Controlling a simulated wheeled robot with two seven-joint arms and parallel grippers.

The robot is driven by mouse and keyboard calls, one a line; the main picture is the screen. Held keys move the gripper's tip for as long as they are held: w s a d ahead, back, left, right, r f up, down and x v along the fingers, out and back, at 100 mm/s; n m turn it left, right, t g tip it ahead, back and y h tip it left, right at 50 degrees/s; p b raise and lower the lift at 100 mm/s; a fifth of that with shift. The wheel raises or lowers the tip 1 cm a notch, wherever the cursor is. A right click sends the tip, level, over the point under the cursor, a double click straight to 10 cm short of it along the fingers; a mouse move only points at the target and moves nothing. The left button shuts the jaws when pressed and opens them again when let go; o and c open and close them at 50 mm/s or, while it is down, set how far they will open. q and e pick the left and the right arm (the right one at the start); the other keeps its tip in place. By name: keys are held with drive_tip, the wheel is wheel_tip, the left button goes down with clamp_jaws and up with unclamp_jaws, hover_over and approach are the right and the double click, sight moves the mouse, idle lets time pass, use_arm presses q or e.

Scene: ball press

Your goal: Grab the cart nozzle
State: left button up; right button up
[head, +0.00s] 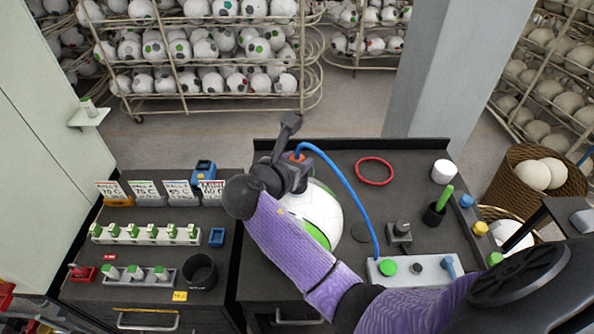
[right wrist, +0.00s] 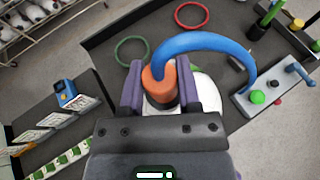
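The cart nozzle (head: 298,156) is orange with a blue hose (head: 345,184) arching from it down to a light control box on the cart top. In the right wrist view the nozzle (right wrist: 160,82) stands between my two purple fingers, which appear to touch it on both sides. My right gripper (right wrist: 161,85) looks shut on it. In the head view my right gripper (head: 294,170) is above the far side of a white and green ball (head: 322,212), and my arm partly hides the ball. The nozzle's lower end is hidden. My left gripper is not in view.
The control box (head: 412,270) has a green button. A green ring (right wrist: 132,51) shows in the wrist view. Ball racks stand behind.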

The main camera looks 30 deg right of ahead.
clamp_jaws()
